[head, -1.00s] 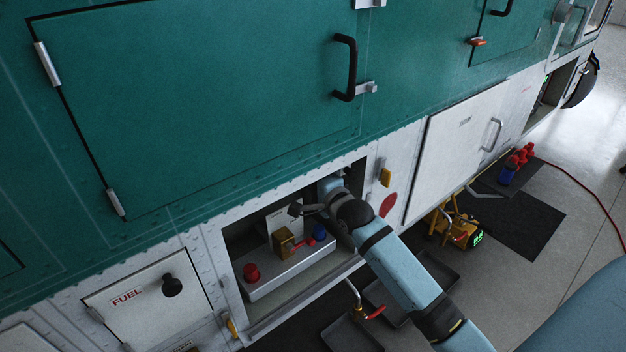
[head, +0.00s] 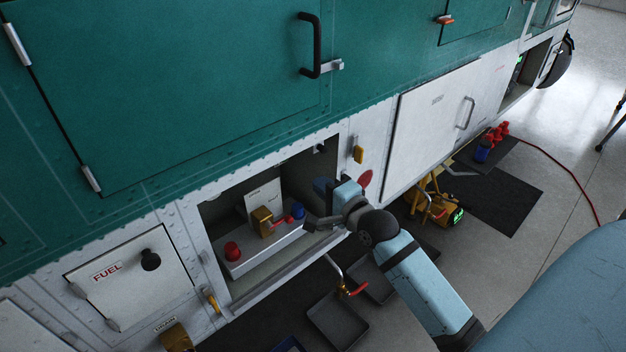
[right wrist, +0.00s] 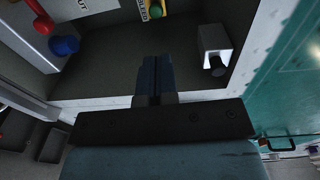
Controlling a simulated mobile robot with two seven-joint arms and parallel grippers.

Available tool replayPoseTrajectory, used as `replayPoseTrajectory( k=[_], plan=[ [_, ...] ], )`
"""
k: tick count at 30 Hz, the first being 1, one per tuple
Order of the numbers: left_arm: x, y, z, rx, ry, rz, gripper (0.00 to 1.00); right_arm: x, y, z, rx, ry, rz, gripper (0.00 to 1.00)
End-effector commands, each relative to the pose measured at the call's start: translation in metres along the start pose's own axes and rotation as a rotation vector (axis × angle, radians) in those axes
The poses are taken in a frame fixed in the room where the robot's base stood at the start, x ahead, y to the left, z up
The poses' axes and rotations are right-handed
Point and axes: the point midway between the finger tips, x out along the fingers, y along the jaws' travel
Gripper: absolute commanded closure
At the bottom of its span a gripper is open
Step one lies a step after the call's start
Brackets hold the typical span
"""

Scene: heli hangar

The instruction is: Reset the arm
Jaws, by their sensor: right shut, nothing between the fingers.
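My right gripper (head: 322,186) is at the right side of the open bay in the helicopter's side, with my light blue arm reaching up from the lower right. In the right wrist view its dark fingers (right wrist: 155,78) are together and empty, pointing into the bay. Nothing touches the fingertips. In the bay, a brass valve block (head: 262,222) with a red lever (head: 281,219) sits on a grey ledge, between a red knob (head: 232,251) and a blue knob (head: 298,211). The blue knob also shows in the right wrist view (right wrist: 65,46). My left gripper is not in view.
The bay's lower sill (head: 285,268) and right wall are close to my right arm. A white panel with a handle (head: 466,112) is to the right. Black trays (head: 338,318) and a yellow unit (head: 437,208) are on the floor below. A fuel door (head: 130,277) is at left.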

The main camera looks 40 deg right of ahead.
Motion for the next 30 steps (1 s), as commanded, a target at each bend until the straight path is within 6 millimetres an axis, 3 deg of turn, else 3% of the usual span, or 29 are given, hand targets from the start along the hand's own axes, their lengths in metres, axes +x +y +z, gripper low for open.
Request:
replayPoseTrajectory(
  k=[20, 23, 26, 30],
  plan=[
    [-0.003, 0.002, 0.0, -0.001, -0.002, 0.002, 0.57, -0.004, 0.006, 0.003, -0.029, -0.004, 0.015, 1.0],
    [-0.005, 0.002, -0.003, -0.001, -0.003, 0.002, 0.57, -0.012, 0.027, 0.016, -0.158, -0.024, 0.063, 1.0],
    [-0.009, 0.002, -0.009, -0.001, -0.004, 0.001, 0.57, -0.03, 0.066, 0.041, -0.397, -0.079, 0.142, 1.0],
    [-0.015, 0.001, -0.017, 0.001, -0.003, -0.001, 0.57, -0.074, 0.129, 0.086, -0.823, -0.223, 0.242, 1.0]
  ],
)
